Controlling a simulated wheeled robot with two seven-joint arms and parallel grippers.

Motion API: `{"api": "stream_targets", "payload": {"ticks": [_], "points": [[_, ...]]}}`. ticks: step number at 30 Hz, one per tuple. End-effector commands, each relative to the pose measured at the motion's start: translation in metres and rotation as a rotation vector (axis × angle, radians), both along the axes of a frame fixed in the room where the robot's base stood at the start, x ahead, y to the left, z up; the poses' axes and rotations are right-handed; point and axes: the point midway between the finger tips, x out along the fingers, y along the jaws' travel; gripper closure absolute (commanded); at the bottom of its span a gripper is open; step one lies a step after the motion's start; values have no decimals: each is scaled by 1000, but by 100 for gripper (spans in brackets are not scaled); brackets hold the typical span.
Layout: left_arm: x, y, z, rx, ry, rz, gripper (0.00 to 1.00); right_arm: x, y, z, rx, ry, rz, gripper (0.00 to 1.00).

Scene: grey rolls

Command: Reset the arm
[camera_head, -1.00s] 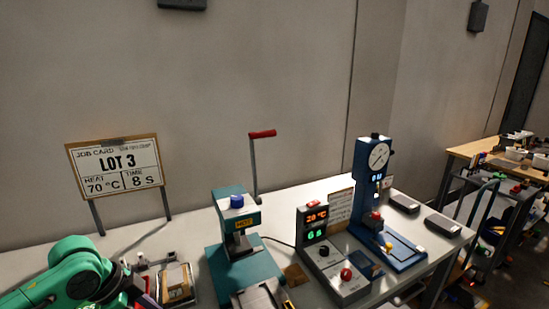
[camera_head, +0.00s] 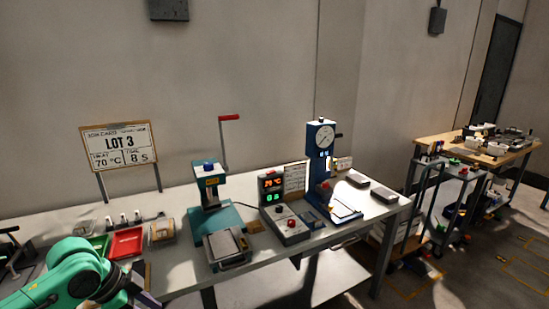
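My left arm (camera_head: 72,275), green with dark joints, comes in at the lower left, at the near left end of the white workbench (camera_head: 185,282). Its gripper lies at or beyond the lower edge, and its fingers cannot be made out. My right arm and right gripper are not in view. A job card (camera_head: 120,148) reading LOT 3, 70 °C, 8 S stands at the back left of the bench.
A teal press (camera_head: 210,190) with a red-handled lever, a control box (camera_head: 287,222) and a blue gauge stand (camera_head: 320,165) stand on the bench. Red (camera_head: 126,242) and green trays lie near my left arm. A cart (camera_head: 450,200) and wooden table (camera_head: 470,150) stand right.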

Motion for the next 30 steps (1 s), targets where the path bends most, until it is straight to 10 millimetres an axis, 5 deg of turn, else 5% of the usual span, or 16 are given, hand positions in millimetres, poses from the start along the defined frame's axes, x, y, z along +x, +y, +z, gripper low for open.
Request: {"api": "stream_targets", "payload": {"ticks": [11, 15, 19, 23, 26, 30], "points": [[57, 44, -64, -81, -82, 313, 53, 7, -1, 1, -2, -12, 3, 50], [68, 73, -116, -91, -102, 487, 53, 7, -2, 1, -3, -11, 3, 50], [59, 102, -184, -72, -100, 657, 53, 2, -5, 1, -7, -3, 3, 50], [12, 123, -280, -8, -65, 826, 53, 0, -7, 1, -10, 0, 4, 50], [-49, 123, -352, 62, -16, 909, 53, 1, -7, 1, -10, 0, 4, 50], [-151, 95, -432, 148, 78, 940, 53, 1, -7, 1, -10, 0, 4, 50]]}}
